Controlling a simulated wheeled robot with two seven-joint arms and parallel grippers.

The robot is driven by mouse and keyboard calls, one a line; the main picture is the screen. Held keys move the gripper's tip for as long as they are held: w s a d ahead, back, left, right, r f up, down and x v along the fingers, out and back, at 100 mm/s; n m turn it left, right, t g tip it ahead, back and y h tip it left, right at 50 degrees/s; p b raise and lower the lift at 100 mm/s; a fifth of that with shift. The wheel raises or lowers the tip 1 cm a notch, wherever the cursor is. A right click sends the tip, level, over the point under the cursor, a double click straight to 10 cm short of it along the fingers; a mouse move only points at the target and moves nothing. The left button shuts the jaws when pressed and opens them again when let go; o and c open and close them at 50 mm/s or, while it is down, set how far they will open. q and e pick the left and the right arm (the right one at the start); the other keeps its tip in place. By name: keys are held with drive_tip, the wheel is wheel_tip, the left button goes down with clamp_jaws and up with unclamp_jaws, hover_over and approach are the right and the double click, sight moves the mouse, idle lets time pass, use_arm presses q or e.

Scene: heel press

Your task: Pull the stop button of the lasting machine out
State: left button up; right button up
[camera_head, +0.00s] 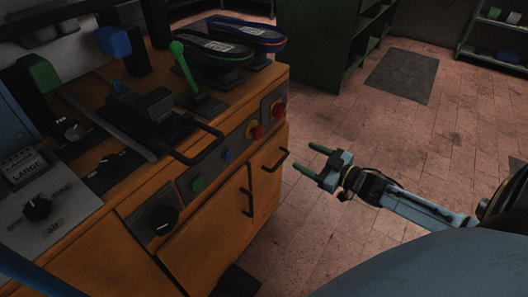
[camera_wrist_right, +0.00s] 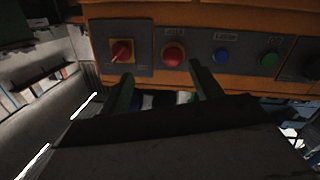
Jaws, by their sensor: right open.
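The orange lasting machine (camera_head: 95,258) stands at the left in the head view, with a grey control panel on its front edge. A round red button (camera_head: 256,131), which looks like the stop button, sits on this panel; it also shows in the right wrist view (camera_wrist_right: 173,55). I cannot tell whether it is pressed in. My right gripper (camera_head: 314,158) is open and empty, apart from the panel, to the right of the button in the head view. In the right wrist view its two green fingers (camera_wrist_right: 160,77) point towards the panel, the button appearing between their tips. My left gripper is not visible.
A red-and-yellow switch (camera_wrist_right: 122,51) sits beside the red button. A blue button (camera_head: 227,155) and a green button (camera_head: 197,183) are on its other side. Black handles (camera_head: 274,161) stick out from the doors below. Open tiled floor (camera_head: 345,120) lies right of the machine.

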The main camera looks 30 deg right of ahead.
wheel_tip(320, 180, up, 2)
drive_tip(key=a+n+y+b, duration=0.1)
drive_tip(key=a+y, duration=0.1)
drive_tip(key=b, duration=0.4)
approach(261, 133)
drive_tip(key=x, duration=0.6)
drive_tip(key=shift+w+a, duration=0.25)
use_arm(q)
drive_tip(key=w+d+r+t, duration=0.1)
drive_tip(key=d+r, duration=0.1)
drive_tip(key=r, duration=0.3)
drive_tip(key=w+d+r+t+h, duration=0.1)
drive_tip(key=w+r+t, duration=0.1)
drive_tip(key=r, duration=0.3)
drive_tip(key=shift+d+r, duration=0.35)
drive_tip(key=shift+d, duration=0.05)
use_arm(e)
drive_tip(key=shift+x, duration=1.15)
